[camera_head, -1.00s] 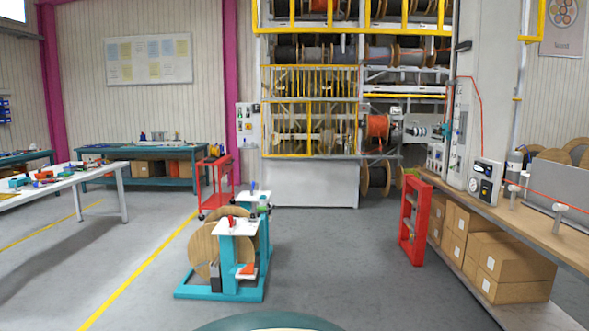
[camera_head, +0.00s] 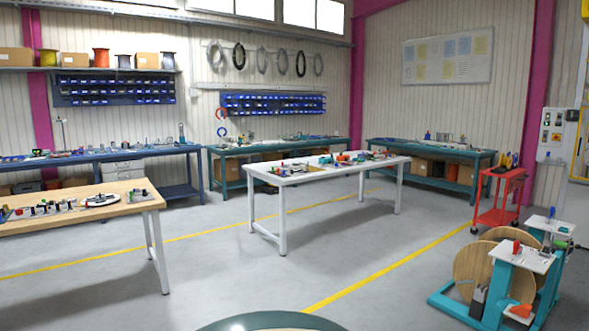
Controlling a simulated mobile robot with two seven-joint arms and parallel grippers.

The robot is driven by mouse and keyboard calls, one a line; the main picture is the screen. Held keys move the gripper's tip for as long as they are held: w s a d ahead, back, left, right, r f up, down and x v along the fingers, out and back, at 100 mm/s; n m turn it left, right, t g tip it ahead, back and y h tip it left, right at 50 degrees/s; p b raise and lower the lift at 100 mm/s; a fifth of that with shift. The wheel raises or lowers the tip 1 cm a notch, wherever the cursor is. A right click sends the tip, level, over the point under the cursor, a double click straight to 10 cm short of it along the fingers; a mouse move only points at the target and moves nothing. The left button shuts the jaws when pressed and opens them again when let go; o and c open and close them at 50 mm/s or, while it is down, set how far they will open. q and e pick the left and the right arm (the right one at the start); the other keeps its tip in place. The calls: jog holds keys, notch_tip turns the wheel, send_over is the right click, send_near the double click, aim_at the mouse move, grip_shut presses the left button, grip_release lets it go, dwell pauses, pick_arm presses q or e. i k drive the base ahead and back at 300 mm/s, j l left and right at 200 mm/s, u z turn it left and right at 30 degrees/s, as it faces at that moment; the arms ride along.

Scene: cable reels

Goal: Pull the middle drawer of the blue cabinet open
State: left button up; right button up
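I see no cabinet that is clearly blue in this view. A pale grey drawer unit (camera_head: 123,170) stands under the long blue workbench (camera_head: 95,156) at the back left; it is small and its drawers are hard to make out. Neither of my grippers is in view.
A white table (camera_head: 330,169) stands mid-room, a wooden-top table (camera_head: 75,220) at the left. A teal reel stand (camera_head: 500,285) and red cart (camera_head: 497,200) are at the right. Blue bins (camera_head: 115,88) hang on the back wall. Open floor (camera_head: 250,285) lies ahead.

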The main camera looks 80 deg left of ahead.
aim_at(108, 178)
jog(key=u, duration=3.5)
jog(key=i+u, duration=0.2)
jog(key=i+z, duration=0.1)
jog(key=i, duration=0.65)
jog(key=i+z, duration=0.1)
jog(key=i, duration=0.65)
jog(key=i+z, duration=0.1)
jog(key=i, duration=0.65)
jog(key=i+j+z, duration=0.1)
jog(key=i, duration=0.6)
jog(key=i+z, duration=0.4)
jog(key=i, duration=0.35)
jog(key=i+j+z, duration=0.1)
jog(key=i+z, duration=0.25)
jog(key=i, duration=0.4)
jog(key=i+l, duration=0.1)
jog(key=i, duration=1.5)
jog(key=i+u, duration=0.4)
jog(key=i, duration=0.3)
jog(key=i+l+u, duration=0.2)
jog(key=i+u, duration=0.2)
jog(key=i, duration=0.3)
